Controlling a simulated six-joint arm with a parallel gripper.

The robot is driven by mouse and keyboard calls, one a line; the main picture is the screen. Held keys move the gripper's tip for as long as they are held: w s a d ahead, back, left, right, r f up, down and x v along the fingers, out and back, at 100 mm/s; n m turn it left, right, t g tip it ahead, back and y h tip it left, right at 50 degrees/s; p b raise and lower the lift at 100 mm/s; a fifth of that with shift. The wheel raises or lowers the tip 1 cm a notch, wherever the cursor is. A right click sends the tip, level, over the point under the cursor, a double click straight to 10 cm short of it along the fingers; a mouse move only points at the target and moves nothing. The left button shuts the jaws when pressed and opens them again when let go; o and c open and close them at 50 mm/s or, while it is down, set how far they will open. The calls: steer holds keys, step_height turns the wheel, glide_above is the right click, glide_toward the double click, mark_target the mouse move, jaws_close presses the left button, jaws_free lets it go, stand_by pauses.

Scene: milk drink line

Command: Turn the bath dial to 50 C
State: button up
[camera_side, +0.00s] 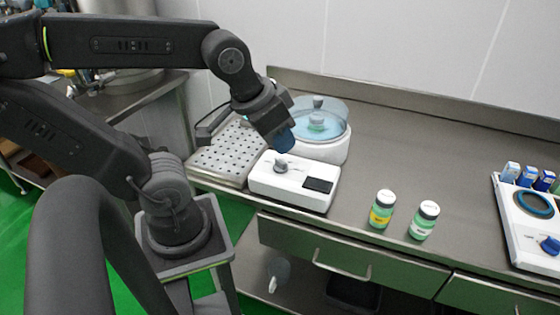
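The white control box (262,182) stands on the steel counter with a grey dial (281,166) on its top and a dark, blank-looking display (318,185) to the right. The dial's setting is too small to read. Behind the box is the round water bath (333,150), white at its base, with blue water and a clear lid. My gripper (285,144) points down just above and behind the dial and appears apart from it. Its dark end hides part of the bath's left side. A bluish part shows at its tip, and the finger gap cannot be made out.
A perforated steel tray (222,158) lies left of the box. Two green bottles with white caps, one yellow-labelled (382,209) and one white-labelled (424,221), stand to the right. A white device (512,222) with a blue knob (550,245) and small blue-and-white boxes (527,176) is at far right.

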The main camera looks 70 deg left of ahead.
steer(key=o, duration=0.4)
steer(key=w+a+f+n+g, duration=0.1)
steer(key=w+a+n, duration=0.3)
steer(key=n, duration=0.5)
steer(key=shift+a+g+y, duration=0.3)
steer(key=shift+a+g, duration=0.6)
steer(key=shift+a, duration=0.15)
steer(key=n+g, duration=0.3)
steer(key=n, duration=0.9)
glide_above(280, 160)
step_height(280, 160, down, 3)
steer(key=shift+h, duration=0.4)
step_height(280, 160, down, 14)
steer(key=shift+r, duration=0.2)
steer(key=shift+c, duration=0.3)
jaws_close()
